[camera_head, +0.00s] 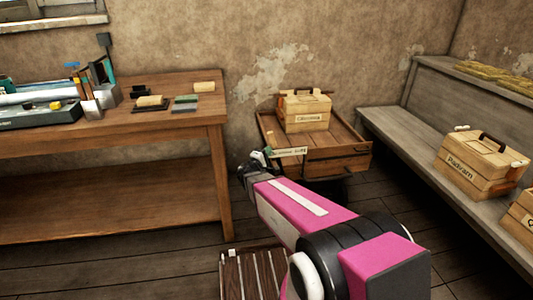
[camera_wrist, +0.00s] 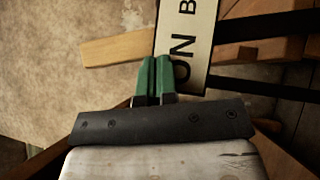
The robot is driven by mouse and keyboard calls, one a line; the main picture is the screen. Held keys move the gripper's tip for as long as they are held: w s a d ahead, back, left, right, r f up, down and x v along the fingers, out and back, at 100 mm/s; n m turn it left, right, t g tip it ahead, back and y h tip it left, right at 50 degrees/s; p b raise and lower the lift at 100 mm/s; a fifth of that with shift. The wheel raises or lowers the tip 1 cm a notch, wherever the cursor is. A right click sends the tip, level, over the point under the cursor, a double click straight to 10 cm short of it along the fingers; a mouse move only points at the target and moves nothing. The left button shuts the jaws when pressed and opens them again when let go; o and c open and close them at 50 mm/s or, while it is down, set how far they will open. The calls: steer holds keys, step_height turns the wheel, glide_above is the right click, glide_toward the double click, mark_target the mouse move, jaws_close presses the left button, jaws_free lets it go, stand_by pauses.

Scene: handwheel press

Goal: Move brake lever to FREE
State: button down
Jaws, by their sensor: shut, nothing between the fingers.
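A wooden cart (camera_head: 345,158) stands against the wall with a white label plate (camera_head: 288,151) on its near left side. In the wrist view the plate (camera_wrist: 190,45) is close and shows "ON" and part of a "B". A pale wooden bar (camera_wrist: 115,49) sticks out to the plate's left; I cannot tell whether it is the brake lever. No lever is clearly made out in the head view. My gripper (camera_head: 258,163) is beside the cart's left end. Its green fingertips (camera_wrist: 155,72) are shut together and empty, close to the plate's left edge in the wrist view.
A wooden crate (camera_head: 305,112) sits on the cart. A workbench (camera_head: 150,110) with tools stands left, and a long bench (camera_head: 400,115) with crates (camera_head: 478,162) stands right. A slatted wooden thing (camera_head: 250,275) lies low in front. Floor is open between workbench and cart.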

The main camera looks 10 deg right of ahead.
steer(key=d+r+m+g+y, duration=0.2)
steer(key=d+m+g+y, duration=0.1)
steer(key=d, duration=0.9)
steer(key=shift+d+m, duration=0.4)
steer(key=shift+m, duration=0.4)
steer(key=shift+d+f, duration=0.15)
steer(key=shift+d, duration=0.05)
steer(key=shift+w+a, duration=0.1)
steer(key=w+a+v, duration=0.2)
steer(key=v, duration=1.1)
steer(key=shift+a+r, duration=0.3)
steer(key=shift+r, duration=0.1)
steer(key=shift+s, duration=0.1)
